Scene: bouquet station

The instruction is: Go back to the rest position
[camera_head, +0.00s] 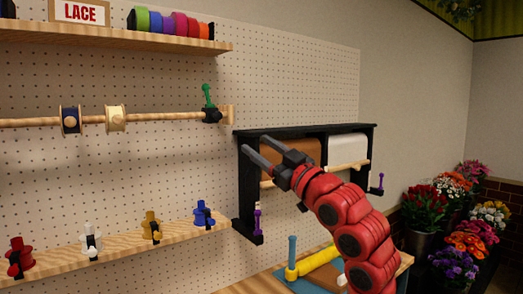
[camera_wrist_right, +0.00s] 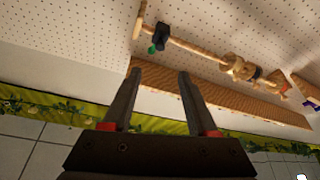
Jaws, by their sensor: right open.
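My right gripper (camera_head: 262,152) is open and empty in the head view. It is in front of the black paper rack (camera_head: 240,190) on the pegboard and overlaps it in the picture. In the right wrist view its two dark fingers (camera_wrist_right: 158,98) stand apart with nothing between them. The rack holds a brown roll (camera_head: 292,153) and a white roll (camera_head: 347,148). My left gripper is not in view.
A ribbon rod (camera_head: 40,122) with spools and a green-handled clamp (camera_head: 208,97) is at left. A lower shelf (camera_head: 130,240) holds several coloured clips. A table (camera_head: 250,284) with a blue mat and yellow roll (camera_head: 318,260) is below. Flower buckets (camera_head: 420,238) stand at right.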

